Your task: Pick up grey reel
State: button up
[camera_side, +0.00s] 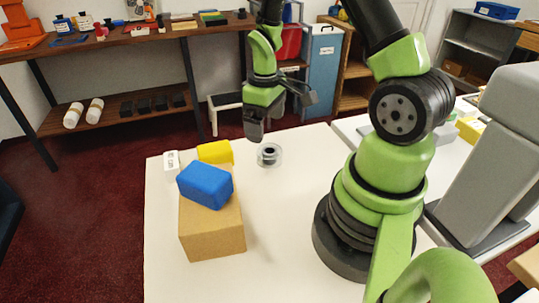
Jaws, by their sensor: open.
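The grey reel (269,155) lies on the white table near its far edge. It looks like a small spool with a clear or pale rim and a dark centre. My gripper (279,125) is open and empty above the reel, slightly toward the far side. Its dark fingers are spread and apart from the reel. Nothing covers the reel in this view.
A blue block (205,184) rests on a cardboard box (212,230) left of the reel. A yellow block (215,152) and a small white labelled item (171,164) stand behind it. The white table (285,240) is clear between the box and my base.

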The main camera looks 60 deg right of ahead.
aim_at(270, 151)
notch_tip(270, 151, down, 4)
jog(key=shift+s, duration=0.1)
jog(key=f, duration=0.4)
jog(key=shift+s+d, duration=0.25)
jog(key=shift+d, duration=0.15)
jog(key=shift+f, duration=0.6)
jog(key=c, duration=1)
jog(key=shift+r, duration=0.1)
